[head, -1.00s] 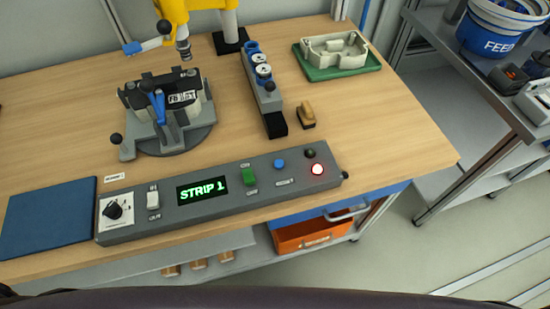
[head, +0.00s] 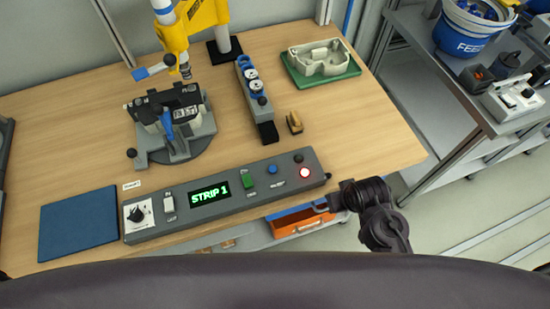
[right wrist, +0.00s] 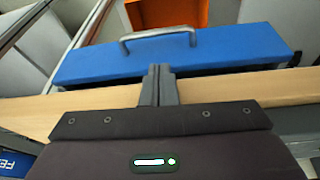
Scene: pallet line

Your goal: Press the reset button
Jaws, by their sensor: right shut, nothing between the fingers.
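The grey control panel (head: 150,233) lies along the table's front edge, its display reading "STRIP 1". A round blue button (head: 272,169) sits right of the green switch (head: 247,181); the small label by it is too small to read. A black button or lamp (head: 298,158) and a glowing white-red one (head: 304,173) sit at the right end. My right gripper (head: 336,200) is just off the panel's right end, by the table's front edge. In the right wrist view its fingers (right wrist: 158,72) are together and empty, in front of the blue drawer. My left gripper is out of view.
A blue drawer (right wrist: 180,50) with a metal handle and an orange bin (head: 298,222) are under the table edge. A fixture (head: 170,125), a blue mat (head: 80,222) and a green tray (head: 322,75) are on the table. Bare wood lies behind the panel.

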